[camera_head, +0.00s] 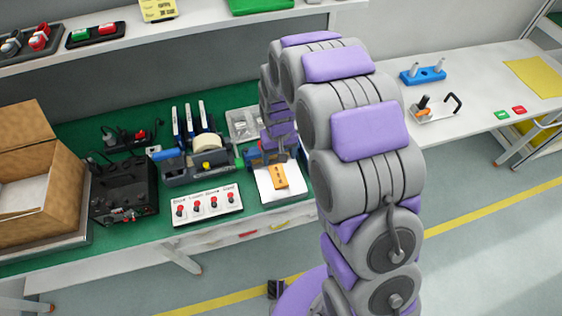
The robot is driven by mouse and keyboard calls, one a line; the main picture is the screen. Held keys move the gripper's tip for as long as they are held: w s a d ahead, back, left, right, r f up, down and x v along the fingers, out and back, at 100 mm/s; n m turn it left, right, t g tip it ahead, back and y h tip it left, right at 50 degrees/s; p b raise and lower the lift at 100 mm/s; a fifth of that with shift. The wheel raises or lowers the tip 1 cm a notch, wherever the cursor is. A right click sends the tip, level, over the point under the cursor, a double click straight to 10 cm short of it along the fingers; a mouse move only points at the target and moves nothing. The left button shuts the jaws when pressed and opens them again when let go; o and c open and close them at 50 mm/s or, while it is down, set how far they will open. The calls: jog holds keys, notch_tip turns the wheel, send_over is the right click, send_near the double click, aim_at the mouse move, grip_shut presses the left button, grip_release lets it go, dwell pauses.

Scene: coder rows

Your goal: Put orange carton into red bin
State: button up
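A small orange carton (279,177) with dark marks lies on a white plate-like surface (294,186) near the front edge of the green-topped bench. My gripper (280,157) is at the end of my purple and grey arm, just behind and above the carton. The fingers are small and dark here. I cannot tell whether they touch the carton or how far apart they are. I cannot make out a red bin in this view; my arm hides part of the bench and floor.
A white panel with red knobs (208,206) stands just left of the carton. Further left are a black device (122,190) and an open cardboard box (38,185). A blue-grey machine (196,163) stands behind. A white table (470,85) is at right.

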jog(key=s+d+r, duration=0.4)
jog(key=s+r, duration=0.2)
jog(key=s, duration=0.1)
jog(key=s+d+r+m, duration=0.1)
jog(key=s+d+r, duration=0.3)
jog(key=s+r, duration=0.2)
jog(key=s+d+r+m+g, duration=0.1)
jog(key=s+d+r, duration=0.3)
jog(key=s+r, duration=0.2)
jog(key=s, duration=0.2)
jog(key=shift+s+r, duration=0.2)
jog(key=shift+s, duration=0.15)
jog(key=shift+o, duration=0.5)
jog(key=s+d+r+m, duration=0.1)
jog(key=s+d, duration=0.1)
jog(key=s, duration=0.8)
jog(key=shift+s+r+g, duration=0.35)
jog(key=shift+r+g, duration=0.05)
jog(key=n+t+p, duration=0.2)
jog(key=n+p, duration=0.1)
jog(key=p, duration=0.4)
send_over(278, 174)
notch_tip(278, 174, down, 15)
notch_tip(278, 174, down, 17)
jog(key=shift+r+b, duration=0.1)
jog(key=shift+b, duration=0.9)
